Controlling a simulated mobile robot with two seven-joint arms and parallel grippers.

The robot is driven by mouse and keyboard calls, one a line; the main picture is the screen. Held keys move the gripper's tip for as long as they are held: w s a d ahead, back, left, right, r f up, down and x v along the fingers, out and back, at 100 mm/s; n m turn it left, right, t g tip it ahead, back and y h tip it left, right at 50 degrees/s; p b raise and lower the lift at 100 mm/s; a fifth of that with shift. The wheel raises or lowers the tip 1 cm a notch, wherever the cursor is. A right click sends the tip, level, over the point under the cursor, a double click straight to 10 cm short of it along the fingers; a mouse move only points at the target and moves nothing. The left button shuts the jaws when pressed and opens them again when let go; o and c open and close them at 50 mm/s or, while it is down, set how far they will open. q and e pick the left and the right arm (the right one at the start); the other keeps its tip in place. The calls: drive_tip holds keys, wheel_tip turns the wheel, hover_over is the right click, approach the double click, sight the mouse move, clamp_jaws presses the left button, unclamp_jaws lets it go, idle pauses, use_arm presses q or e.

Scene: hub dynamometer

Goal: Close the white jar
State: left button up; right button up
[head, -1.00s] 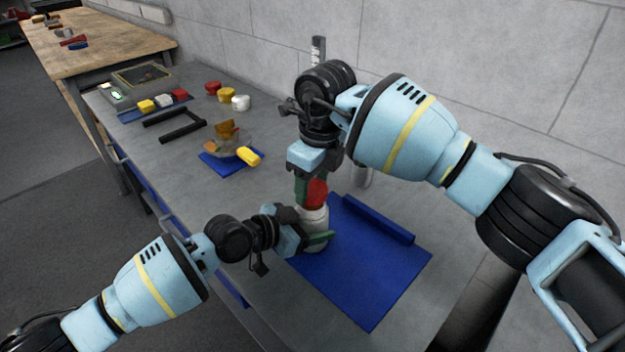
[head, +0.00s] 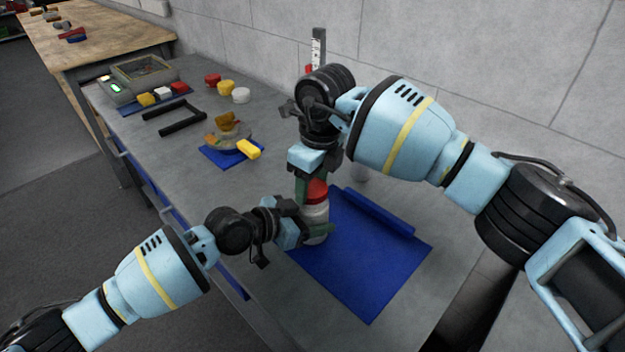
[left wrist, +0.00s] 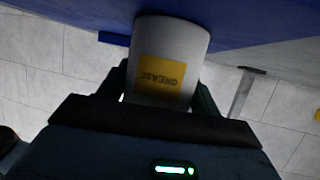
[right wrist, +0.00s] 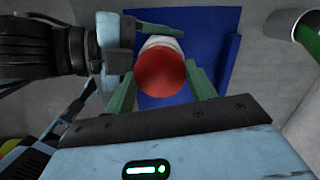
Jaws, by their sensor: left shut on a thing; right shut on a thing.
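The white jar (head: 316,213) stands upright at the left end of the blue mat. Its yellow GREASE label shows in the left wrist view (left wrist: 162,72). My left gripper (head: 318,232) is shut around the jar's body from the left. A red lid (head: 317,190) sits level on top of the jar. My right gripper (head: 312,188) reaches down from above and is shut on the lid. In the right wrist view, the lid (right wrist: 160,76) covers most of the jar (right wrist: 160,43). I cannot tell whether it is threaded on.
The blue mat (head: 365,270) is mostly bare, with a raised blue edge at its back. Red, yellow and white round pieces (head: 240,95) stand farther off. A small blue mat (head: 215,157) bears a dish and a yellow piece. A black frame (head: 180,130) lies beyond.

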drive_tip(key=shift+d+f, duration=0.1)
drive_tip(key=shift+f, duration=0.55)
drive_tip(key=shift+s+f, duration=0.1)
drive_tip(key=shift+f, duration=0.25)
drive_tip(key=shift+d, duration=0.1)
drive_tip(key=shift+r, duration=0.15)
idle(0.3)
drive_tip(key=shift+s+a+r, duration=0.15)
drive_tip(key=shift+a+r, duration=0.05)
drive_tip(key=shift+r, duration=0.2)
idle(0.9)
drive_tip(key=shift+f, duration=0.6)
drive_tip(key=shift+r, duration=0.25)
idle(0.7)
drive_tip(key=shift+a+r, duration=0.2)
drive_tip(key=shift+r, duration=0.1)
idle(1.0)
